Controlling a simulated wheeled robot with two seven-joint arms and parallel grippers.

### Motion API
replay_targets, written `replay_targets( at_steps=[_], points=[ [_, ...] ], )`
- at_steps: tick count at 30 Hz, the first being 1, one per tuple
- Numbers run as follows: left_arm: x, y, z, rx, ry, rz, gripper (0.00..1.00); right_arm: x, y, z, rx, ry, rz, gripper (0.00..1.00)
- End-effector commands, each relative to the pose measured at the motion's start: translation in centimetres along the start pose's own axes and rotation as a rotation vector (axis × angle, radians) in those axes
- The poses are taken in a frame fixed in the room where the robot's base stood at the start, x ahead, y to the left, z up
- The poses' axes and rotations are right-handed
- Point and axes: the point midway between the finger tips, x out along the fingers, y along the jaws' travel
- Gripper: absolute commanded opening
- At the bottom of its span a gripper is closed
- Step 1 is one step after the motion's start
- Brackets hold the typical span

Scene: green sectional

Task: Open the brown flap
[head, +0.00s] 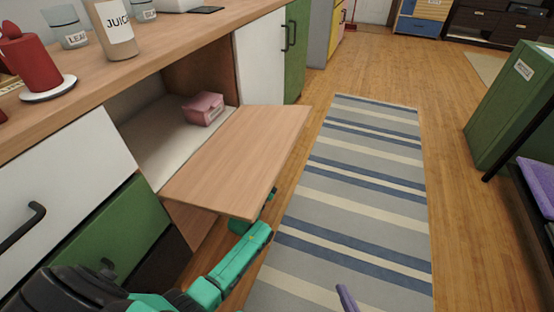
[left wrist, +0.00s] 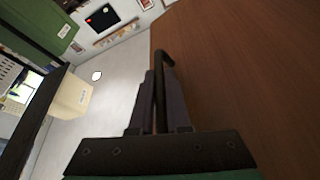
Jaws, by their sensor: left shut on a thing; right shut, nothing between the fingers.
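The brown flap (head: 240,155) hangs open from the cabinet, folded down to about level, its inner face up. My left arm comes in from the lower left and passes under the flap's front edge, which hides most of the left gripper in the head view. In the left wrist view my left gripper (left wrist: 158,100) is shut on the flap's dark handle (left wrist: 164,57), beside the flap's brown outer face (left wrist: 240,70). Only a purple tip of my right gripper (head: 346,298) shows at the bottom edge of the head view, over the rug, shut and empty.
A pink box (head: 203,108) sits inside the open compartment. The countertop (head: 165,48) above holds a juice bottle (head: 111,28), a red candle (head: 30,60) and glasses. A striped rug (head: 350,200) covers clear floor to the right.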

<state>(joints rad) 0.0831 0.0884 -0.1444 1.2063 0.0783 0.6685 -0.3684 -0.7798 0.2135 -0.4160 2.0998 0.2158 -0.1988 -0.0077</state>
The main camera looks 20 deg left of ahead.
Motion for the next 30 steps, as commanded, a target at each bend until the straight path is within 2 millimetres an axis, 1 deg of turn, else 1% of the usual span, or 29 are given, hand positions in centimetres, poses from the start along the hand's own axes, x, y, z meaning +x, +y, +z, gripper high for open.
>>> replay_targets(
  at_steps=[12, 13, 15, 25, 28, 30],
  points=[
    [0.2, -0.2, -0.2, 0.007, 0.007, -0.002, 0.0, 0.1, 0.0, 0.0, 0.0, 0.002, 0.0, 0.0],
    [0.2, -0.2, -0.2, 0.007, 0.007, -0.003, 0.23, 0.1, 0.1, 0.0, 0.0, 0.002, 0.0, 0.0],
    [0.2, -0.2, -0.2, 0.007, 0.007, -0.002, 0.45, 0.1, 0.1, 0.0, 0.0, 0.002, 0.001, 0.0],
    [-0.1, -0.3, -0.2, 0.007, 0.006, -0.004, 0.45, 0.0, 0.0, -0.1, 0.0, 0.002, 0.001, 0.0],
    [-1.1, -0.3, -0.2, 0.007, 0.004, -0.003, 0.45, -0.1, -0.1, -0.3, 0.0, -0.002, 0.001, 0.0],
    [-2.3, -0.3, -0.2, 0.007, 0.004, -0.002, 0.45, -0.3, -0.2, -0.6, -0.001, -0.006, 0.002, 0.0]
  ],
)
